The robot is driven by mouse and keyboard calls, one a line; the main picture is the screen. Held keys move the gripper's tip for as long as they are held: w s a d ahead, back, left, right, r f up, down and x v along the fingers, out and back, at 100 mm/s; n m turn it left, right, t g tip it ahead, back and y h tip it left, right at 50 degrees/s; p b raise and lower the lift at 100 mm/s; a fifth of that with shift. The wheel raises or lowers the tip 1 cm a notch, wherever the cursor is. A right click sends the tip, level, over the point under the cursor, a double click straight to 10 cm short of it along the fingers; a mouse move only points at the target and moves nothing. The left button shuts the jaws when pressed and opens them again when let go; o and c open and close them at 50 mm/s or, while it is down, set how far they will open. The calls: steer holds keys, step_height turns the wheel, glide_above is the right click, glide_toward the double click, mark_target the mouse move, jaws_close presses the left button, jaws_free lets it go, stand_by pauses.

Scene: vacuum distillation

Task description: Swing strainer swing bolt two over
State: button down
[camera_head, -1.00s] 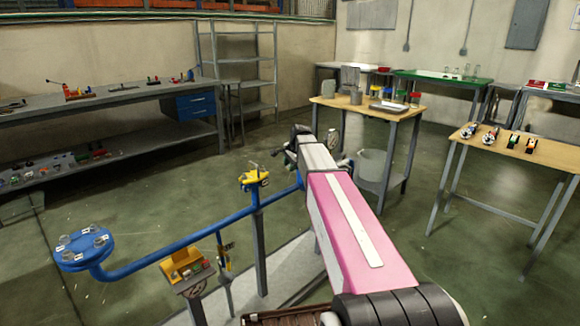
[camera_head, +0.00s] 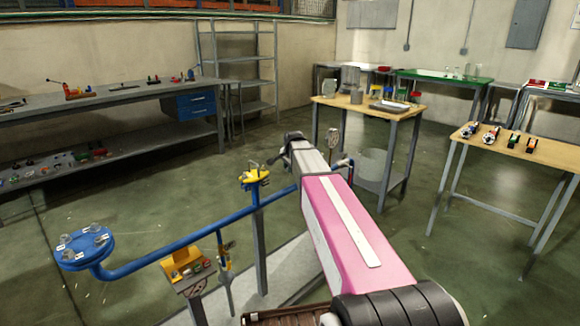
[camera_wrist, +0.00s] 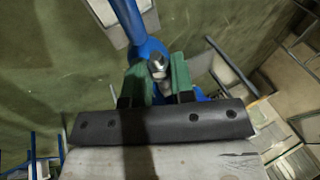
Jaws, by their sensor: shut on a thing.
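In the wrist view my gripper (camera_wrist: 159,78) has its two green fingers around a small metal bolt head (camera_wrist: 157,65). The fingers are shut on this bolt. Behind it runs a blue pipe (camera_wrist: 128,18) that widens into a blue body below. In the head view my pink and white arm hides the gripper, the bolt and most of the strainer. The blue pipe (camera_head: 190,238) runs from behind my arm to a blue flange (camera_head: 85,249) with several bolts at the left. I cannot tell which numbered bolt I hold.
A yellow box (camera_head: 184,264) sits on a stand in front of the pipe. Open floor lies left of the pipe.

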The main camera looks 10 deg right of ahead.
steer(key=shift+f, duration=0.1)
steer(key=c, duration=1.2)
jaws_free()
steer(key=v, duration=1)
steer(key=shift+s+a+r, duration=0.15)
steer(key=shift+s+r, duration=0.15)
